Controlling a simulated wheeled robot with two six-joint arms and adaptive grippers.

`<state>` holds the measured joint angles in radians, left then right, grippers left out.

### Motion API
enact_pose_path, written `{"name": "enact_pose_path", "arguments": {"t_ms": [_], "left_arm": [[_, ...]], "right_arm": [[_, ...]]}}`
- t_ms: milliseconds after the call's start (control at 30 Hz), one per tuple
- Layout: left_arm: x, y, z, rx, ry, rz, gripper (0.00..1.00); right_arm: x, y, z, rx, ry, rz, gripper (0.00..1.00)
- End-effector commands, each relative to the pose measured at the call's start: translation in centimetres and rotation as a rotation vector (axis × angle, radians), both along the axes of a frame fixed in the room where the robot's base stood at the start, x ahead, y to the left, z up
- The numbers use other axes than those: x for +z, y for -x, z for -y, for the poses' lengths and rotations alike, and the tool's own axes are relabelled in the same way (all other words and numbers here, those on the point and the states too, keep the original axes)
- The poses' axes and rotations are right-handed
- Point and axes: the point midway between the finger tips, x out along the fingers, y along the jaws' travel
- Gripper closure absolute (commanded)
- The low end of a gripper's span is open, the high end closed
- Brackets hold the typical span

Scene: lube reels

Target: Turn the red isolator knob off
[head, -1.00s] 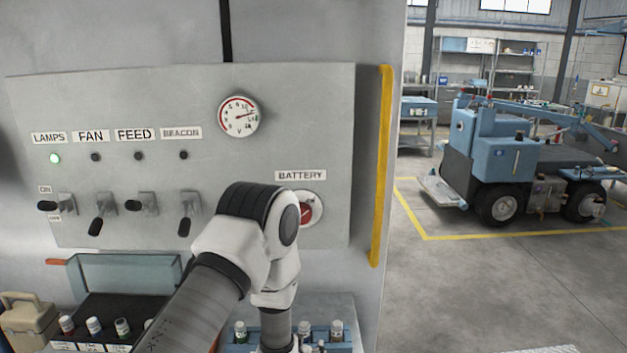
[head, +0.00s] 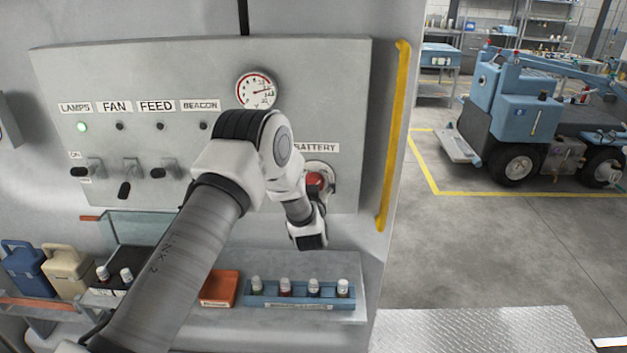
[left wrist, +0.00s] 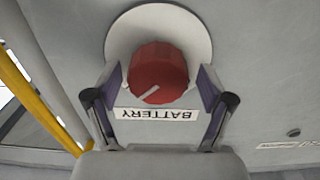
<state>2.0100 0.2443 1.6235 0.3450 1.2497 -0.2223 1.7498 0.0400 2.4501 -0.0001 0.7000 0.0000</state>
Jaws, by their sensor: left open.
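The red isolator knob (head: 315,179) sits on a pale round plate on the grey panel (head: 210,70), just under the BATTERY label (head: 317,147). In the left wrist view the knob (left wrist: 158,72) is large and central, with a white line on its face. My left gripper (left wrist: 161,88) is open, one finger on each side of the knob. The fingers look apart from it, though the exact depth is hard to tell. My right gripper is not in view.
Several toggle switches (head: 124,188) and a lit green LAMPS light (head: 82,126) are on the panel's left. A gauge (head: 256,90) is above my arm. A yellow rail (head: 393,140) stands at the right. A blue bottle tray (head: 298,302) and an orange bin (head: 220,288) sit below.

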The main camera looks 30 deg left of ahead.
Motion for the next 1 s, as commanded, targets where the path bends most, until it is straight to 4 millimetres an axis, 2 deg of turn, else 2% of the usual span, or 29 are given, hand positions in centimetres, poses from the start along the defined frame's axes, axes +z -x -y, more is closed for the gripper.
{"name": "enact_pose_path", "arguments": {"t_ms": [67, 100, 233, 467, 667, 867, 1000], "left_arm": [[0.0, 0.0, 0.0, 0.0, 0.0, 0.0, 0.19], [0.0, 0.0, 0.0, 0.0, 0.0, 0.0, 0.33], [0.0, 0.0, 0.0, -0.001, 0.0, 0.0, 0.79], [0.0, 0.0, 0.1, -0.001, 0.003, 0.003, 0.79], [-0.2, 0.0, 0.0, 0.0, 0.032, 0.022, 0.79], [-0.5, 0.0, 0.0, 0.0, 0.115, 0.074, 0.79], [-0.6, 0.1, -0.1, 0.0, 0.204, 0.13, 0.79]], "right_arm": [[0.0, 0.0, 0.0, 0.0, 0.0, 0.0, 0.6], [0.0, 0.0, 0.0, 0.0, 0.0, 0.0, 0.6], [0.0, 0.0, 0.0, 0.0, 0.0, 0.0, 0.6], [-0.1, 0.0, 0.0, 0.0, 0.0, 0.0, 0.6], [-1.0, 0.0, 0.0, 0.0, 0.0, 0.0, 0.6], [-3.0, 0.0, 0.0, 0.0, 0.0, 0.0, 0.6], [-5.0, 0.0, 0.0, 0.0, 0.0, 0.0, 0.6]]}}
